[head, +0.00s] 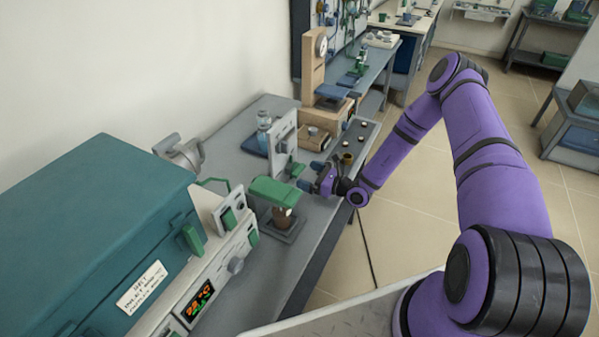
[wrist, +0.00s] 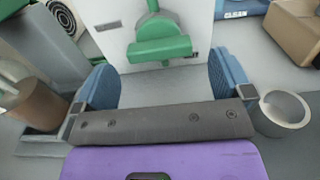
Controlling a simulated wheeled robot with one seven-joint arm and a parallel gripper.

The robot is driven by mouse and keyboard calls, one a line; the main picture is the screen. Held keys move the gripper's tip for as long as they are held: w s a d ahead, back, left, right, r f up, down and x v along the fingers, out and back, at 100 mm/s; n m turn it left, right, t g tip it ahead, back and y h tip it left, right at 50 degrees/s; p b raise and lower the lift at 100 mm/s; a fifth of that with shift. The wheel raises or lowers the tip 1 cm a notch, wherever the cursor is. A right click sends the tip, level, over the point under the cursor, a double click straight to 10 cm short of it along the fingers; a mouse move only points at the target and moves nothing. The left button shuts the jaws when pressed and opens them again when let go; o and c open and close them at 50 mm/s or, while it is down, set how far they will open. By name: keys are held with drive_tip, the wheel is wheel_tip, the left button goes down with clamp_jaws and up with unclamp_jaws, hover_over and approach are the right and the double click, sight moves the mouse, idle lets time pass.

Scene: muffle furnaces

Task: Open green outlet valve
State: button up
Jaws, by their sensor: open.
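A green valve handle (wrist: 160,48) is mounted on a white upright panel (wrist: 105,18) in the wrist view. It has a round hub at the top and a wide bar across below. My gripper (wrist: 160,82) is open, with one blue finger on each side and clear space between them. The handle lies ahead of the fingers, roughly centred between them; I see no contact. In the head view my gripper (head: 310,175) is at the bench's front side, just right of the green handle (head: 296,169) on the white panel (head: 284,136).
A green-topped stand (head: 273,191) with a brown jar is close left of my gripper. A teal furnace (head: 100,220) with a lit display is further left. A metal cup (wrist: 284,108) is near the right finger. A beige press (head: 313,75) stands behind.

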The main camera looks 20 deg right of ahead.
sight(300, 171)
drive_tip(key=shift+x, duration=1.95)
drive_tip(key=shift+c, duration=0.2)
drive_tip(key=c, duration=0.9)
